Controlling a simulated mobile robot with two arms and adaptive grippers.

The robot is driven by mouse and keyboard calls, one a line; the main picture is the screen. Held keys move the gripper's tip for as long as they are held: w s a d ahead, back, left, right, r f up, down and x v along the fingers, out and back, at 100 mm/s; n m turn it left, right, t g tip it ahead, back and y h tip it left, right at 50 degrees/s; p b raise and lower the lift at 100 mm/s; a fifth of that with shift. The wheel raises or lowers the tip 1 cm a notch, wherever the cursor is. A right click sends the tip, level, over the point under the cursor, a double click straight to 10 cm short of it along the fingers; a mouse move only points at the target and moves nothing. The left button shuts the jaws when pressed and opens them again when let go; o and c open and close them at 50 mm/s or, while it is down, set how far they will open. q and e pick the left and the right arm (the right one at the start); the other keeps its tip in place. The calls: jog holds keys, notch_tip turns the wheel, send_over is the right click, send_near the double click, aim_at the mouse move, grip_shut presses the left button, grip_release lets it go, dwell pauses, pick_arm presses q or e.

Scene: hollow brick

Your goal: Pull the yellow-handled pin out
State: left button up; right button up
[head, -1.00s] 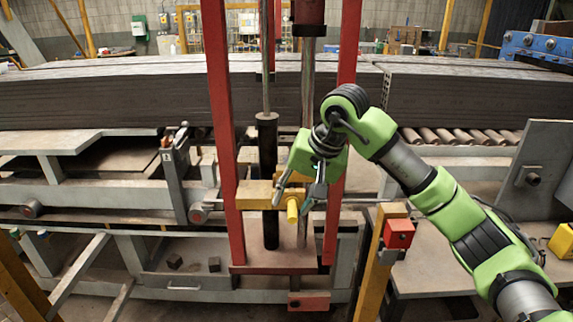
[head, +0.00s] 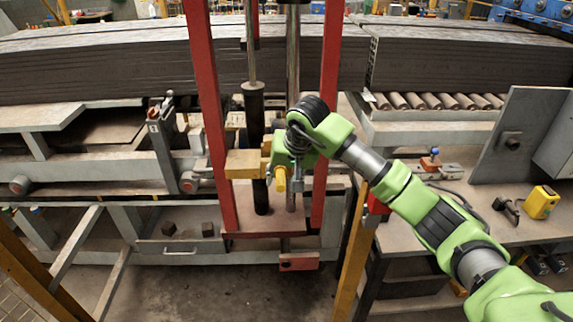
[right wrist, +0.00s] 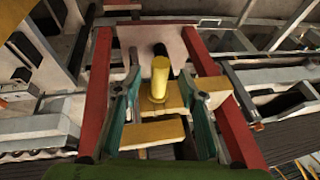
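The yellow-handled pin shows its round yellow handle (head: 281,179) sticking out from a yellow block (head: 244,164) on the red-framed press. In the right wrist view the handle (right wrist: 159,78) stands near the middle, between the two teal fingers. My right gripper (head: 284,174) is at the handle in the head view. In the right wrist view the gripper (right wrist: 160,92) is open, with a visible gap on each side of the handle. The pin's shaft is hidden in the block. My left gripper is not in view.
Red uprights (head: 207,110) and (head: 329,100) flank the black cylinder (head: 254,125). A yellow post (head: 352,255) stands at the right. A table (head: 455,215) at the right carries a yellow box (head: 541,202). Stacked grey slabs (head: 120,70) lie behind.

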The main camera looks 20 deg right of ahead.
jog(key=shift+w+f, duration=0.3)
jog(key=shift+f, duration=0.35)
grip_shut()
jog(key=shift+s+a, duration=0.1)
jog(key=shift+s, duration=0.05)
jog(key=s+a+b, duration=0.1)
jog(key=s+a, duration=0.2)
jog(key=s, duration=1)
jog(key=shift+a, duration=0.35)
dwell(1.6)
